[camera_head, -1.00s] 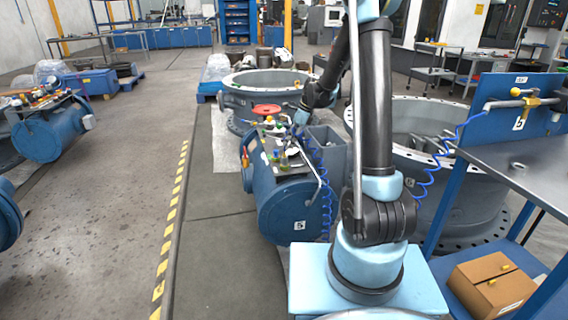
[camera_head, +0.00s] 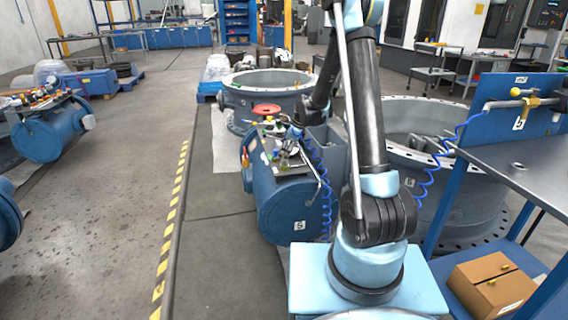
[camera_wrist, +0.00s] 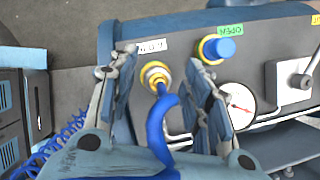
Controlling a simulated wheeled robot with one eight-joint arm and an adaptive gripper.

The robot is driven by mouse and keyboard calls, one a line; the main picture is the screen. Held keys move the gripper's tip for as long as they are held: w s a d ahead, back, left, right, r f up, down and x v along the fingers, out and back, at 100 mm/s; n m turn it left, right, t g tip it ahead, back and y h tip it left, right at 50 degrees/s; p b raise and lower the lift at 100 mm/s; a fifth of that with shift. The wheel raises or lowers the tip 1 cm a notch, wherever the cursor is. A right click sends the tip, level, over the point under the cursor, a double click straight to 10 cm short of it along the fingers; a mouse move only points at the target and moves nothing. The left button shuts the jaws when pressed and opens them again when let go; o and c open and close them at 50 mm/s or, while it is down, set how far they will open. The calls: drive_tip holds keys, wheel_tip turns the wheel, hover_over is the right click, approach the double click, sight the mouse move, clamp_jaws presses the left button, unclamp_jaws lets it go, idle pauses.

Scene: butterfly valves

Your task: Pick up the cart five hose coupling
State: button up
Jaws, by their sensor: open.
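The blue tank cart marked 5 (camera_head: 290,212) stands left of my arm in the head view, with fittings on its top panel. In the wrist view, a hose coupling (camera_wrist: 156,76) with a yellow and pale ring sits by the LOW label (camera_wrist: 151,46). A blue hose (camera_wrist: 158,125) runs from it toward the camera. My gripper (camera_wrist: 160,66) is open, one finger on each side of the coupling, with visible gaps. In the head view my gripper (camera_head: 289,150) is over the cart top, small and partly hidden among the fittings.
A blue knob with a yellow ring (camera_wrist: 217,47) by the OPEN label and a round gauge (camera_wrist: 238,106) sit close to the right finger. A coiled blue hose (camera_head: 322,175) hangs at the cart's right. Large flanged valve rings (camera_head: 268,84) stand behind.

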drive_tip(key=c, duration=1)
drive_tip(key=shift+o, duration=0.2)
